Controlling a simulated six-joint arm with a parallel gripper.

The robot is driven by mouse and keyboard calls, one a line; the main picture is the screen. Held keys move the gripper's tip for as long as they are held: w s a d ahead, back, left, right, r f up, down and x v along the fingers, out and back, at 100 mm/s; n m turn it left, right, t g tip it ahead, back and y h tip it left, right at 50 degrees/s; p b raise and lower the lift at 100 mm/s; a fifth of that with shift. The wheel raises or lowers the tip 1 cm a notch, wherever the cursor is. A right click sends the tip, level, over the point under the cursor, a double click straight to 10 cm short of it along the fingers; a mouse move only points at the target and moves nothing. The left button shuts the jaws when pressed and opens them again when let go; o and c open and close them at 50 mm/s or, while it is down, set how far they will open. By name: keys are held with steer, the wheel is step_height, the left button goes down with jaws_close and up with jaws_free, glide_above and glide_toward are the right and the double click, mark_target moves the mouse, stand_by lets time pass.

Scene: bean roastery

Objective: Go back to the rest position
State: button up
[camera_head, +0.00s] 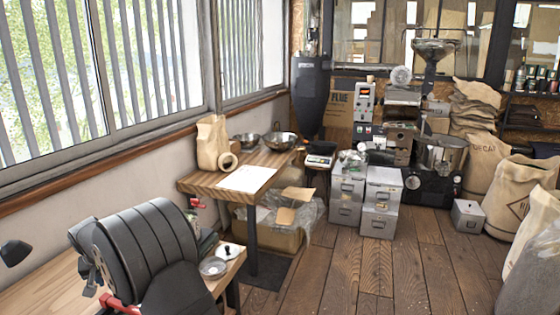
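My gripper is not clearly in view, so its pose and its fingers cannot be seen. The task names no other object.
A small dark rounded object (15,253) is at the left edge. Beyond are a wooden side table (205,181), metal cabinets (382,205), a roaster and sacks (525,188). The floor (375,270) is clear centre-right.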

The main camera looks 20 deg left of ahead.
steer(key=x, duration=1.5)
steer(key=shift+w+f, duration=0.1)
steer(key=shift+f, duration=0.3)
steer(key=s, duration=1.4)
steer(key=s+r, duration=0.1)
steer(key=s, duration=0.7)
steer(key=v, duration=0.9)
steer(key=shift+r, duration=0.2)
steer(key=shift+w, duration=0.15)
steer(key=shift+c, duration=0.4)
